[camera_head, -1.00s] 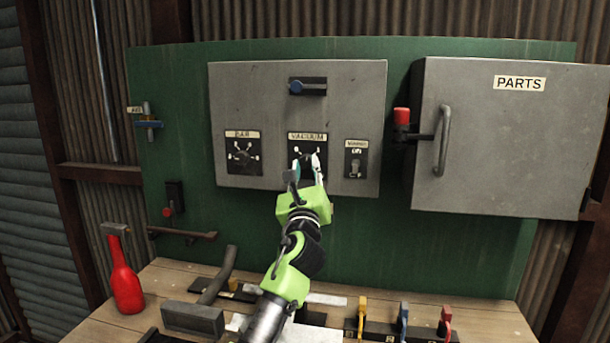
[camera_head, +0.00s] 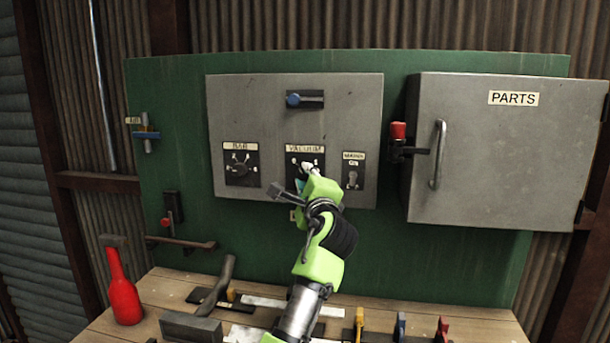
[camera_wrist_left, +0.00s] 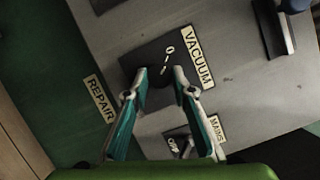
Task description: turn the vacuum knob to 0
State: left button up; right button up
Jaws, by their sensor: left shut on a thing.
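The vacuum dial, a black plate (camera_head: 292,158) under a VACUUM label (camera_head: 305,148), is on the grey control panel (camera_head: 230,100). My left gripper (camera_head: 309,168) is at this dial, with its wrist rolled so that a dark part sticks out to the left. In the left wrist view its two teal and grey fingers (camera_wrist_left: 160,82) are closed on the sides of the dark vacuum knob (camera_wrist_left: 159,96). A white 0 mark shows on the plate just beyond the fingertips. The knob's pointer is hidden, so its setting cannot be told. My right gripper is not in view.
A BAR dial (camera_head: 241,165) is left of the vacuum dial and a MAINS switch (camera_head: 353,172) is right. A blue-ended lever (camera_head: 304,100) is above. The PARTS cabinet (camera_head: 490,160) stands at right. A red bottle (camera_head: 123,290) and a hammer (camera_head: 200,322) are on the bench.

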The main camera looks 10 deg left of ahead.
pick_arm(q)
jog(key=shift+r+n+g+p, duration=0.1)
jog(key=shift+n+g+p, duration=0.25)
jog(key=shift+n, duration=0.45)
jog(key=o, duration=1.1)
jog(key=v, duration=0.7)
jog(key=shift+s, duration=0.25)
jog(key=shift+d, duration=0.1)
